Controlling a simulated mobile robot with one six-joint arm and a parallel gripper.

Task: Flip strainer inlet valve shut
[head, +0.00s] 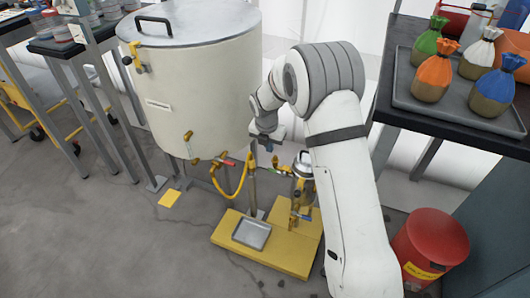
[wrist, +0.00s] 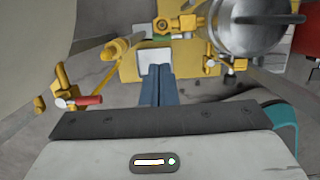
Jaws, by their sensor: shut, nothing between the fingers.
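The strainer, a metal canister with a shiny domed lid (head: 304,160), stands on a yellow base (head: 277,255); its lid fills the upper right of the wrist view (wrist: 248,18). Yellow fittings (wrist: 184,22) sit at its left side there; a valve handle among them is not clear. A red-handled valve (wrist: 88,100) shows on yellow pipework at the left of the wrist view, and by the tank's foot in the head view (head: 227,162). My gripper (wrist: 158,72) is shut and empty, above and left of the strainer, apart from both. It points down over the base.
A large cream tank (head: 205,90) stands close to my gripper's left, with a yellow hose (head: 240,182) from its foot. A grey tray (head: 251,233) lies on the base. A red drum (head: 430,240) and a table with tied pots (head: 435,75) stand right.

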